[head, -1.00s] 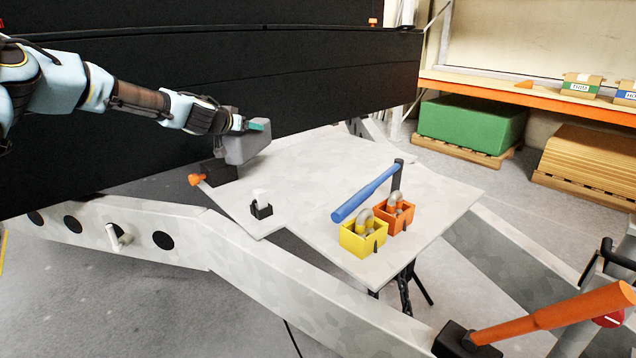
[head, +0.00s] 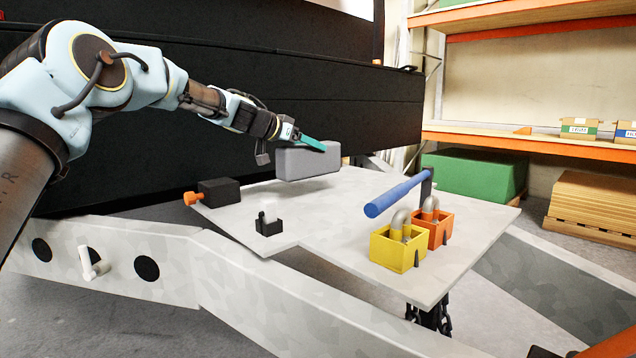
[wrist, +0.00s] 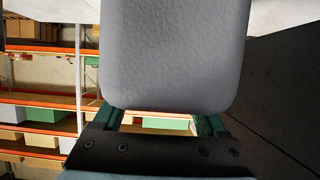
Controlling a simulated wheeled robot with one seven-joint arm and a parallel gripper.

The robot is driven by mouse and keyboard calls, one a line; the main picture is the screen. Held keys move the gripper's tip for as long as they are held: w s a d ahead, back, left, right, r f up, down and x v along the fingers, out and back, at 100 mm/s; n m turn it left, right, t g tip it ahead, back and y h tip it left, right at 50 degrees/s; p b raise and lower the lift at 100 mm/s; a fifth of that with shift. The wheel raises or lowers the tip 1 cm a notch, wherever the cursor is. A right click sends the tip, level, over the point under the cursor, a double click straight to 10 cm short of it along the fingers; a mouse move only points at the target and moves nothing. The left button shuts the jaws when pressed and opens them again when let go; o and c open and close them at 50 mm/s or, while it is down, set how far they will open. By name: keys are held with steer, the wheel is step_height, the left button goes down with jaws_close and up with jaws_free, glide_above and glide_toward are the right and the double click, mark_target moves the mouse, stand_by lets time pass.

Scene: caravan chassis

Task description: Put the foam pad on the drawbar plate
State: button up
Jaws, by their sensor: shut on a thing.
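The foam pad (head: 308,160) is a grey rounded block. My gripper (head: 312,143) is shut on it and holds it in the air over the far part of the drawbar plate. In the wrist view the pad (wrist: 174,55) fills the upper middle, between the teal fingers of my gripper (wrist: 163,118). The drawbar plate (head: 310,215) is a pale, mottled flat sheet on the chassis frame. The pad looks clear of the plate, but the exact height is hard to tell. The pad hides part of the plate's far edge.
On the plate stand a yellow box (head: 393,254) and an orange box (head: 440,232) with metal shackles, a blue-handled tool (head: 395,195), a small black holder with a white piece (head: 269,224), and a black block (head: 219,191) with an orange knob. The plate's middle is clear.

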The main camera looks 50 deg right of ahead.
mark_target(280, 158)
step_height(280, 158, down, 7)
steer(key=shift+r+b, duration=0.2)
steer(key=shift+b, duration=0.3)
steer(key=o, duration=1.3)
steer(key=b+v, duration=0.2)
steer(key=v, duration=1)
